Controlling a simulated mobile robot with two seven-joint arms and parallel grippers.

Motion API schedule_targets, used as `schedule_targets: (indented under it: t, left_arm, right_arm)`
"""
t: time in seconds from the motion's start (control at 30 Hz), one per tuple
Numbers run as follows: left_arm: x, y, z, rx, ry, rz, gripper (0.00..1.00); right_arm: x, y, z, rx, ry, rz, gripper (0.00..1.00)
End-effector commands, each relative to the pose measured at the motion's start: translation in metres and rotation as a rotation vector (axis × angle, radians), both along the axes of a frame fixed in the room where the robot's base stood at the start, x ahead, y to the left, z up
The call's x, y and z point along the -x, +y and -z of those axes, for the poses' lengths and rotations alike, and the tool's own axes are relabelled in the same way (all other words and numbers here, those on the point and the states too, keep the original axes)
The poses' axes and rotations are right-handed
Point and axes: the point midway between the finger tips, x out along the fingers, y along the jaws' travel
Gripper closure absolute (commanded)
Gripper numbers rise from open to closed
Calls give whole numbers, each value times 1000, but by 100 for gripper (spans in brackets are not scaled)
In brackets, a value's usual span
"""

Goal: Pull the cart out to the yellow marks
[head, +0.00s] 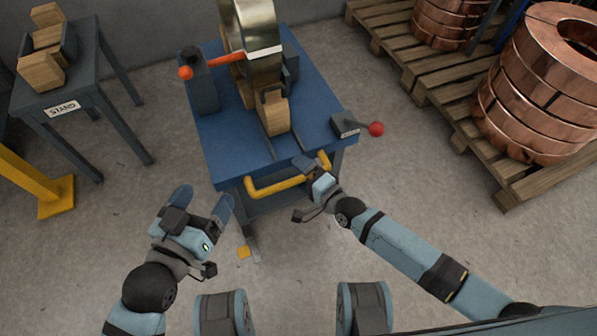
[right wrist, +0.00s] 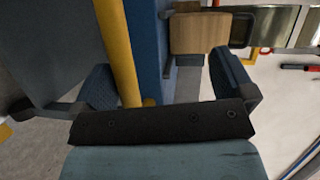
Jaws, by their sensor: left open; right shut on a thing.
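The cart (head: 230,150) has a blue top and stands in the middle of the head view. Its yellow handle (head: 272,187) runs along its near side; it also shows as an upright bar in the right wrist view (right wrist: 117,50). My right gripper (head: 318,174) is shut on the right end of the handle; its fingers partly hide that end. My left gripper (head: 203,202) is open and empty, left of the handle and apart from it. A small yellow mark (head: 243,252) lies on the floor near the cart's front left leg.
The cart carries a metal coil (head: 262,65) on wooden blocks, and red-knobbed levers (head: 376,129). A stand (head: 85,95) is at the left, near a yellow post (head: 30,180). A pallet (head: 425,95) with copper coils (head: 540,85) is at the right. The near floor is clear.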

Motion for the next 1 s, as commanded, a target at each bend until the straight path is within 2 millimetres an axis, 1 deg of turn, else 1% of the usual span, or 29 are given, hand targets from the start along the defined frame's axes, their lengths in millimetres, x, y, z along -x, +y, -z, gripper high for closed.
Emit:
schedule_targets:
  t: [0.03,0.23,0.27,0.37,0.63,0.67,0.73,1.0]
  left_arm:
    - [0,0,-6,-1,3,0,20]
    - [0,0,-6,-1,3,0,20]
    - [0,0,-5,-3,3,0,20]
    - [0,0,-6,-1,2,-1,20]
    - [1,0,-6,0,2,-1,20]
    - [1,0,-6,0,3,-1,20]
    - [0,0,-6,-1,3,0,20]
    - [0,0,-6,-2,2,-1,20]
  right_arm:
    - [-7,23,-166,-171,-254,-32,18]
    - [-7,23,-166,-171,-254,-32,18]
    - [-5,-4,-12,8,-22,5,19]
    - [-4,-5,-12,7,-20,5,19]
    - [10,-16,-7,3,-18,5,19]
    - [12,-17,-6,2,-18,5,23]
    - [16,-20,-5,1,-15,4,52]
    - [33,-31,4,2,-4,1,52]
